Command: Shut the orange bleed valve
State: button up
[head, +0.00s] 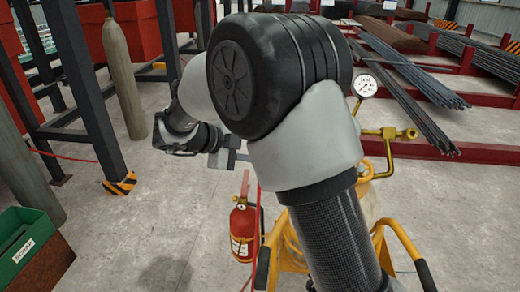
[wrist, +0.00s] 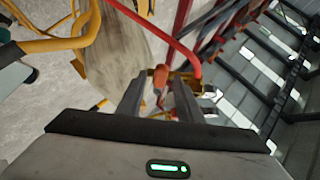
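The orange bleed valve handle (wrist: 160,76) shows in the wrist view, with a brass-coloured body around it, just beyond and between my fingertips. In the head view I cannot make it out; my arm covers the middle of the picture. My gripper (wrist: 159,88) is open, its two dark fingers apart on either side of the orange handle's line. I see no finger touching the handle, and the exact depth between them is unclear. In the head view my gripper (head: 232,157) points right, its fingertips partly behind my arm.
A red hose (wrist: 168,38) arches close above the fingers. A yellow cart frame (head: 405,243) carries a gauge (head: 365,86) and brass fitting (head: 390,133). A red extinguisher (head: 243,222) stands below my gripper. Grey cylinders (head: 122,75) stand left; open floor (head: 130,235) lies front left.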

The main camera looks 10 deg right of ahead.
jog(key=v, duration=1.7)
jog(key=shift+b, duration=0.4)
jog(key=shift+a+r, duration=0.1)
jog(key=shift+r, duration=0.05)
jog(key=w+d+r+n+t+y, duration=0.2)
jog(key=w+r+n+t+y, duration=0.3)
jog(key=r, duration=0.4)
jog(key=w+d+r+n+t+y, duration=0.25)
jog(key=w+r+t, duration=0.35)
jog(key=r, duration=0.4)
jog(key=s+f+n+g+y, duration=0.3)
jog(key=s+f+n+y, duration=0.2)
jog(key=s+n+y, duration=0.55)
jog(key=s+d+f+n+g+h, duration=0.3)
jog(key=s+d+f+g, duration=0.1)
jog(key=s+d+f, duration=0.3)
jog(key=s+d+f+n+g+h, duration=0.3)
jog(key=s+d+f, duration=0.5)
jog(key=s+f, duration=0.3)
jog(key=s+g+h, duration=0.1)
jog(key=s, duration=0.3)
jog(key=shift+s+d+n, duration=0.2)
jog(key=shift+s+n, duration=0.05)
jog(key=shift+n, duration=0.15)
